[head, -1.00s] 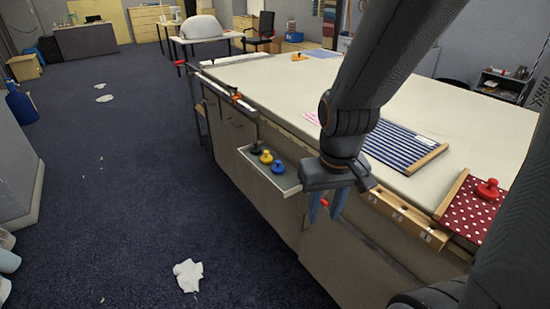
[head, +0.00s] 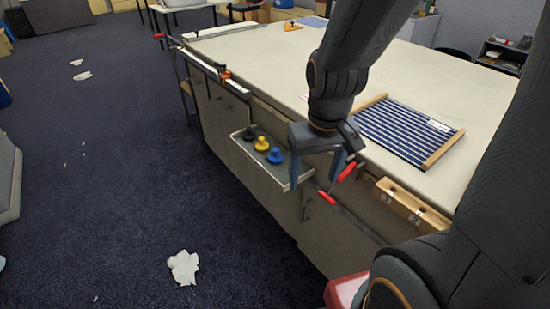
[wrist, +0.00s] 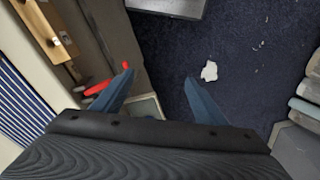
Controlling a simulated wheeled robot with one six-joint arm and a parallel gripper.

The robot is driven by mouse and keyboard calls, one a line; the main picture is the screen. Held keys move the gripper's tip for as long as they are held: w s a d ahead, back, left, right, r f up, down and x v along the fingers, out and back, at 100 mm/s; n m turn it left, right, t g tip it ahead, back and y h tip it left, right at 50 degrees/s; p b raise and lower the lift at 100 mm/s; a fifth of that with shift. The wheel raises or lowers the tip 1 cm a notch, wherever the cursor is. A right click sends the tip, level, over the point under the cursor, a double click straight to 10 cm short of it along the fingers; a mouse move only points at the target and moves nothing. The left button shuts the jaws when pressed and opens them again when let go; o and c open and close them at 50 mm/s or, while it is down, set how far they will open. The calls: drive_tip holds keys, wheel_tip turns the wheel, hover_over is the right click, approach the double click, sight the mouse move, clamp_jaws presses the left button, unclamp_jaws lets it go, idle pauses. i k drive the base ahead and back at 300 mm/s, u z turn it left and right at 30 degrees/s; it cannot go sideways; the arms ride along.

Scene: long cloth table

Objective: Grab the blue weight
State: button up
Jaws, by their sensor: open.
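The blue weight (head: 275,155) stands on a small shelf (head: 244,146) fixed to the side of the long table. A yellow weight (head: 262,144) and a black weight (head: 250,133) stand beside it in a row. My gripper (head: 314,178) is open and empty, pointing down, to the right of the blue weight and apart from it in the head view. In the wrist view my gripper (wrist: 158,85) has its two blue fingers spread wide over floor and table side.
Red-handled clamps (head: 347,171) hang at the table side near my gripper. A wooden block (head: 411,205) and a striped board (head: 405,130) lie by the table edge. A crumpled white paper (head: 183,267) lies on the otherwise mostly clear floor at left.

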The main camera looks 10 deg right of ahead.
sight(275, 158)
drive_tip(key=z, duration=0.05)
drive_tip(key=k, duration=1.05)
drive_tip(key=u, duration=1)
drive_tip(key=i, duration=1.75)
drive_tip(key=z, duration=0.9)
drive_tip(key=i, duration=0.5)
drive_tip(key=z, duration=0.5)
